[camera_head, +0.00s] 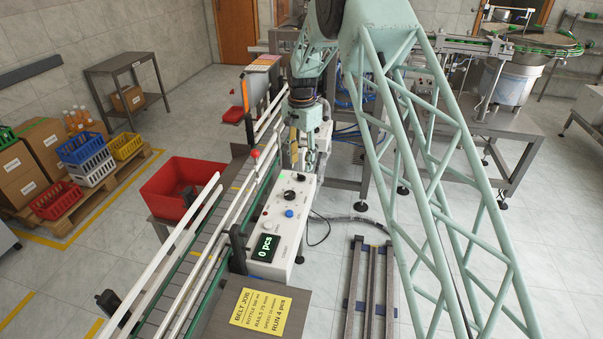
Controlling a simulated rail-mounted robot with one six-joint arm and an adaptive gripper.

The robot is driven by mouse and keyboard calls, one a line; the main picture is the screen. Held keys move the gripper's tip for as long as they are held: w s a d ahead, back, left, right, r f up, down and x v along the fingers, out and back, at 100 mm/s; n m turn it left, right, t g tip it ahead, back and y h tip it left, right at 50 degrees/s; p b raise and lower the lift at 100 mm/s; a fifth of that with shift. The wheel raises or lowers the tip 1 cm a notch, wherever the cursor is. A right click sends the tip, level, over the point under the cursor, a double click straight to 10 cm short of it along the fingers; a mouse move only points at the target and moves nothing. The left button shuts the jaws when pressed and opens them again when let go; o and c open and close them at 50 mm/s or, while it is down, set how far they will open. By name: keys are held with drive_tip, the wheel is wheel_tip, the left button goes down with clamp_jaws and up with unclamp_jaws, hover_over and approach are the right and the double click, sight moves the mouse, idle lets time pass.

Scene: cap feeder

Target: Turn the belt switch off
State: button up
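A white control box (284,232) stands beside the conveyor belt (190,270), near the picture's middle. Its top carries a black knob (289,194), a second dark knob (301,177) at the far end, a blue button (289,213) and a green display reading "0 pcs" (265,247). The labels are too small to read, so I cannot tell which control is the belt switch or how it is set. My gripper (310,168) points down at the far end of the box, close to the far knob. Contact and finger opening are unclear at this size.
White guide rails (181,235) run along the belt. A red ball-topped part (255,154) stands by the belt, left of my gripper. A red bin (176,190) is left of the belt. A yellow job card (262,312) lies in front of the box. Metal rails (371,285) lie right.

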sight(301, 175)
drive_tip(key=shift+f, duration=2.85)
drive_tip(key=c, duration=0.9)
